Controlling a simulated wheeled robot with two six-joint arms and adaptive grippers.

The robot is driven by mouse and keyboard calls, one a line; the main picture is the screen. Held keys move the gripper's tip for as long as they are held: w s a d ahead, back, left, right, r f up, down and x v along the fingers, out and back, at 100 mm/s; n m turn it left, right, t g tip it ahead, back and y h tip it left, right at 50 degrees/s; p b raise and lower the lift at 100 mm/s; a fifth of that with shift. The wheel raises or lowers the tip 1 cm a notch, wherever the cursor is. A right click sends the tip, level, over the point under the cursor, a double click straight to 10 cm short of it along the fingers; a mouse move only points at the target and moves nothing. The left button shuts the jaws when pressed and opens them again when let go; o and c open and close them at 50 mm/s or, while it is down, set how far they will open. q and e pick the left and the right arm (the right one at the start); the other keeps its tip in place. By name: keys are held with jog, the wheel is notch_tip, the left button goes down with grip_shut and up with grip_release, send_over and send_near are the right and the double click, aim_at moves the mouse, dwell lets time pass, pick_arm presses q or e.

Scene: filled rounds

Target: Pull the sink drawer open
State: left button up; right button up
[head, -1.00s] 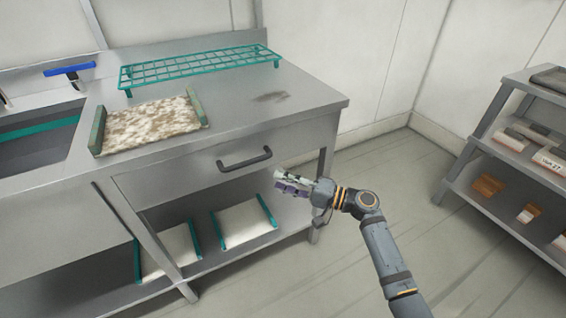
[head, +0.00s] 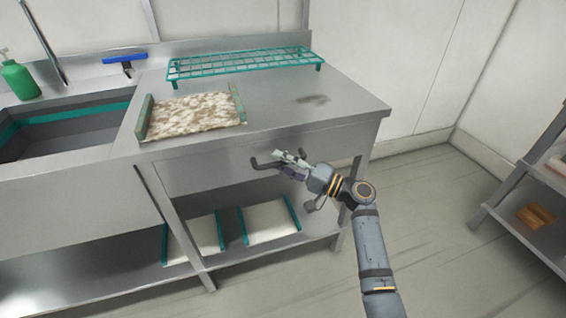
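The drawer (head: 205,172) is a grey metal front under the counter, right of the sink. It looks shut, its front flush with the frame. Its dark bar handle (head: 262,165) shows at its left end; the rest is partly hidden behind my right gripper. My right gripper (head: 285,163) is at the handle's right part, one pale finger above and one purple finger below, apart from each other. Whether the fingers touch the handle cannot be told. My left gripper is not in view.
On the counter (head: 290,120) stand a teal wire rack (head: 245,65) and a speckled slab with green end pieces (head: 193,115). The sink (head: 60,135) is at left, with a green bottle (head: 20,80). White trays (head: 268,222) lie on the lower shelf. A shelf unit (head: 510,190) stands right.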

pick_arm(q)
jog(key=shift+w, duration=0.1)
pick_arm(e)
grip_shut()
dwell(0.4)
